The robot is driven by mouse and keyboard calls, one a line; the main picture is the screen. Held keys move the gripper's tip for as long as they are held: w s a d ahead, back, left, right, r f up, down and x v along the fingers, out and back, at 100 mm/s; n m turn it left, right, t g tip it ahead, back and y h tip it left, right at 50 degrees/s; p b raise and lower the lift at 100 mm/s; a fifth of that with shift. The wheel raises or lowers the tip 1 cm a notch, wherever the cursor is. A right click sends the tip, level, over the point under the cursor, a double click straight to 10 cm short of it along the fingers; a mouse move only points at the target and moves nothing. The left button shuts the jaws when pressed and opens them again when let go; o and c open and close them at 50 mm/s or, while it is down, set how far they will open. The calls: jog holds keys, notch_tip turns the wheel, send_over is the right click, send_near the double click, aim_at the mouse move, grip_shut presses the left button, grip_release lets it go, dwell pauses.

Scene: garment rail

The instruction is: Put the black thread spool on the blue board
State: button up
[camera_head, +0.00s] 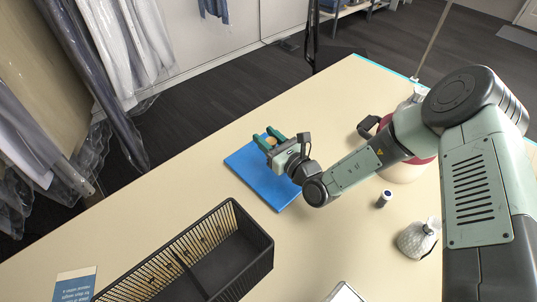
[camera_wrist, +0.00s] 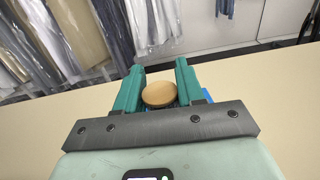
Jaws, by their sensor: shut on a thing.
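My gripper (camera_head: 269,139) is over the far part of the blue board (camera_head: 267,186), its fingers pointing toward the far left. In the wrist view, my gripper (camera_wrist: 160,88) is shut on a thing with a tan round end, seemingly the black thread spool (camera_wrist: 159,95). Its sides and thread are hidden, so its colour does not show. Only a small tan bit of it shows between the fingers in the head view. I cannot tell whether it touches the board. A bit of blue board also shows behind the right finger in the wrist view (camera_wrist: 208,95).
A black mesh basket (camera_head: 262,262) stands at the front. A small dark-and-pale cylinder (camera_head: 384,199), a grey patterned vessel (camera_head: 418,240) and a red-and-cream container (camera_head: 408,171) stand to the right. A blue-and-white card (camera_head: 75,287) lies front left. Bagged clothes (camera_head: 105,45) hang beyond the table.

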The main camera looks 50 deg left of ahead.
jog(key=shift+f, duration=2.7)
jog(key=shift+f, duration=0.15)
jog(key=o, duration=1)
jog(key=shift+o, duration=0.2)
jog(key=shift+r, duration=0.2)
jog(key=d, duration=0.8)
jog(key=s+d, duration=0.1)
jog(key=d, duration=0.3)
